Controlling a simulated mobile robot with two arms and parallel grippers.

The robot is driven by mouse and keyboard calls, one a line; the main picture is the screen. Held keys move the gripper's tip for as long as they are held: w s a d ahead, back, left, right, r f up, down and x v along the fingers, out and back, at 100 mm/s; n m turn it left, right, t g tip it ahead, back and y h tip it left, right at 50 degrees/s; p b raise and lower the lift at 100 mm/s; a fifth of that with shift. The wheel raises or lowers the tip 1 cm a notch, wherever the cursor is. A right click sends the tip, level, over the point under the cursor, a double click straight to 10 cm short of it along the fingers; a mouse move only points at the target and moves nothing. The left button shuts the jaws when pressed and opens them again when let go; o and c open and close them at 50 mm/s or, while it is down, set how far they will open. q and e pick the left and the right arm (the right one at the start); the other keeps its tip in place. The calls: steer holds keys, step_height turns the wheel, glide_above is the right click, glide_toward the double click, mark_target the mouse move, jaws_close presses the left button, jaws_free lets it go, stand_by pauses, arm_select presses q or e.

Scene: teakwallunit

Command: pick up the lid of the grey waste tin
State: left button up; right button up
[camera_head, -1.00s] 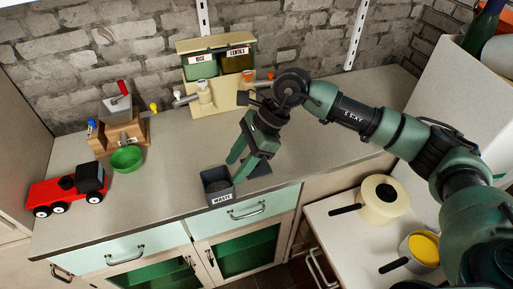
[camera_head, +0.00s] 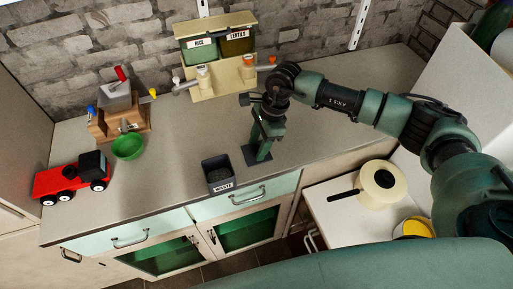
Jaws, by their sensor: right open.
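The grey waste tin (camera_head: 217,172) stands on the counter near its front edge, labelled WASTE, with its top open. Its dark grey lid (camera_head: 250,155) lies on the counter just right of the tin, partly hidden by my right gripper. My right gripper (camera_head: 264,152) points down right over the lid, its fingers open. I cannot tell whether the fingertips touch the lid. My left gripper is not in view.
A rice and lentils dispenser (camera_head: 222,62) stands behind, against the brick wall. A wooden grinder (camera_head: 120,118), green bowl (camera_head: 128,147) and red toy truck (camera_head: 72,178) are at left. A cream pot (camera_head: 378,183) sits on the lower white surface at right.

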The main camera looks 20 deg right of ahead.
steer(key=shift+s, duration=0.1)
steer(key=shift+c, duration=0.4)
jaws_close()
